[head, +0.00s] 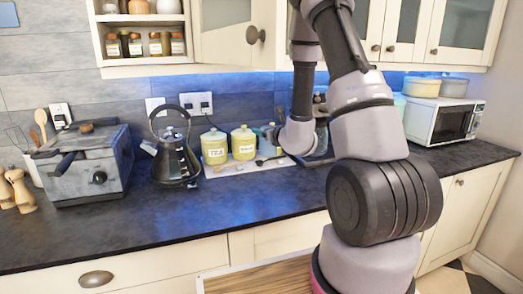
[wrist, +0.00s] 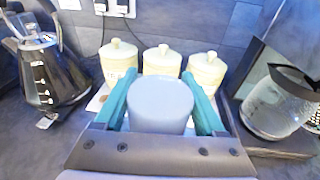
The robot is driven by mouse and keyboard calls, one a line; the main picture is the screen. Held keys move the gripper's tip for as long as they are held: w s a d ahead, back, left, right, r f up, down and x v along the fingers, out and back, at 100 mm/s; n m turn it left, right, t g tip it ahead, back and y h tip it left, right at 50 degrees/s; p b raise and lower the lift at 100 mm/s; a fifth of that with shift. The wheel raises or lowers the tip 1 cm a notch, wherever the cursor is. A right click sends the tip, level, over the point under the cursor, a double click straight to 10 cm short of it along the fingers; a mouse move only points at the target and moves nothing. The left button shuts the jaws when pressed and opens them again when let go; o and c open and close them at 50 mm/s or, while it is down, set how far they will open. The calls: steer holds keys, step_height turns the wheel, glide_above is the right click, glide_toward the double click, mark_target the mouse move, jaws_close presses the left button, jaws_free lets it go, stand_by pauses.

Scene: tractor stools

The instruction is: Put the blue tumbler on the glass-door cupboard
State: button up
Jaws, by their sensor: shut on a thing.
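The pale blue tumbler (wrist: 161,105) is between the two teal fingers of my gripper (wrist: 161,92) in the wrist view. The fingers are shut on its sides. It appears upright, in front of the yellow canisters; its base is hidden, so I cannot tell if it touches the counter. In the head view my arm reaches down over the counter and hides much of this area. Wall cupboards with glass panes hang above: one door (head: 226,34) stands at an angle beside open shelves, and more glass doors (head: 408,22) are at the upper right.
Yellow lidded canisters (wrist: 205,72) stand close behind the tumbler. A black kettle (head: 175,155) is to their left and a glass jug (wrist: 278,108) to the right. A toaster-like grey appliance (head: 85,165) and a microwave (head: 443,120) stand farther out. The front counter (head: 150,222) is clear.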

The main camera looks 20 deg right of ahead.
step_height(320, 180, up, 12)
steer(key=w+d+n+y, duration=0.1)
steer(key=d+n+y, duration=0.1)
steer(key=y, duration=0.1)
steer(key=s+d+r+h, duration=0.1)
steer(key=s+d+r, duration=0.3)
steer(key=r, duration=0.4)
steer(key=s+d+r, duration=0.4)
steer(key=r, duration=0.4)
steer(key=s+d+r+h, duration=0.1)
steer(key=s+d+r, duration=0.3)
steer(key=r, duration=0.4)
steer(key=w+m, duration=0.1)
steer(key=w, duration=3.1)
steer(key=shift+a, duration=0.35)
steer(key=shift+f, duration=1.05)
steer(key=o, duration=1.5)
steer(key=shift+o, duration=0.2)
steer(key=shift+s, duration=0.2)
steer(key=shift+v, duration=3.85)
steer(key=shift+d, duration=0.15)
